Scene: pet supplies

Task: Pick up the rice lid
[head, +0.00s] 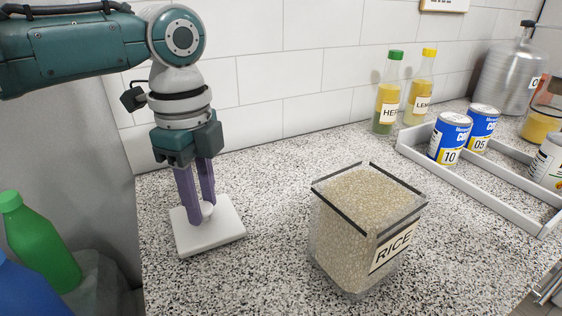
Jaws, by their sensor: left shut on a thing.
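The rice lid (220,236) is a white square plate with a small knob in its middle. It lies on or very close to the speckled counter at the left; I cannot tell whether it touches. My left gripper (206,208) points down over it, with its purple fingers shut on the knob. The rice container (340,238) stands to the right of the lid. It is clear, square, open at the top, full of grain and labelled RICE. My right gripper is not in view.
A grey tray (474,176) with blue cans (449,139) stands at the right. Two bottles, one green-capped (387,107) and one yellow-capped (421,90), stand near the tiled wall. A green bottle (40,243) is at the lower left, beyond the counter edge. Counter between lid and container is clear.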

